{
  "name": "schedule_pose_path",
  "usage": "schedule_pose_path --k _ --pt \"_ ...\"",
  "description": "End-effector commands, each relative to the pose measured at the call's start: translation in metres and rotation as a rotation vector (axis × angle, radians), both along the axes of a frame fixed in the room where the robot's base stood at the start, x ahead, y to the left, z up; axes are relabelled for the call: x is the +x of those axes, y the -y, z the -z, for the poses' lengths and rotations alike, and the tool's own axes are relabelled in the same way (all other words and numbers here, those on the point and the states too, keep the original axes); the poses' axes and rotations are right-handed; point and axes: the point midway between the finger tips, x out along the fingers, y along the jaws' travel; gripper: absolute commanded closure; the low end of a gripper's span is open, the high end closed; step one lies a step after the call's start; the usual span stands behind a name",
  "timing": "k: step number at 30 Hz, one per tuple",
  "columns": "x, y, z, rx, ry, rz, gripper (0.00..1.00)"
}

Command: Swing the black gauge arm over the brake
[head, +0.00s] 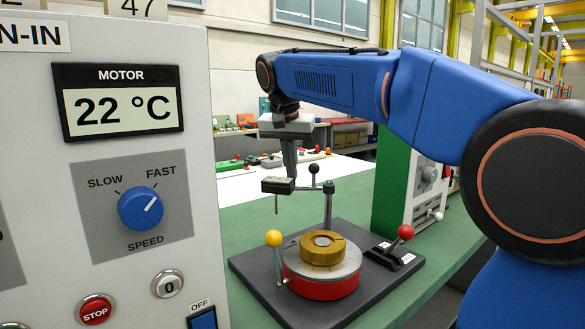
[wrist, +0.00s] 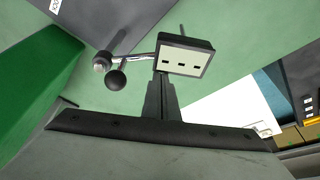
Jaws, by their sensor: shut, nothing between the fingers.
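The black gauge arm (head: 277,185) is a small dark block with a thin probe hanging down, joined to an upright post (head: 328,207) with a black ball knob (head: 314,168). It points left from the post, behind and left of a brass disc (head: 322,247) on a silver and red round base, which I take for the brake; it is not over the disc. My gripper (head: 292,176) is shut and empty, pointing down at the gauge block. In the wrist view my fingertips (wrist: 161,76) are right beside the gauge block (wrist: 185,56); whether they touch it, I cannot tell.
A yellow-knobbed lever (head: 273,240) stands left of the disc and a red-knobbed lever (head: 404,233) on a black block right of it. A large control panel (head: 120,210) fills the left. A green and white box (head: 408,185) stands behind right.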

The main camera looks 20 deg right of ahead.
Motion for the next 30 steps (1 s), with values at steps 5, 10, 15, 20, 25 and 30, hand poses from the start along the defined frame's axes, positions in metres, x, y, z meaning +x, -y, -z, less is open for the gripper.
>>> schedule_pose_path --k 5,10,15,20,25,30 --pt "-0.015 -0.006 0.0 0.001 0.001 -0.15 1.0" --pt "-0.031 -0.009 0.0 0.001 0.002 -0.31 1.0" --pt "-0.047 -0.01 -0.001 0.001 0.002 -0.471 1.0" --pt "-0.061 -0.009 0.0 0.001 0.001 -0.615 1.0" --pt "-0.074 -0.006 0.0 0.0 0.0 -0.748 1.0" --pt "-0.083 -0.003 0.0 0.0 0.001 -0.829 1.0"
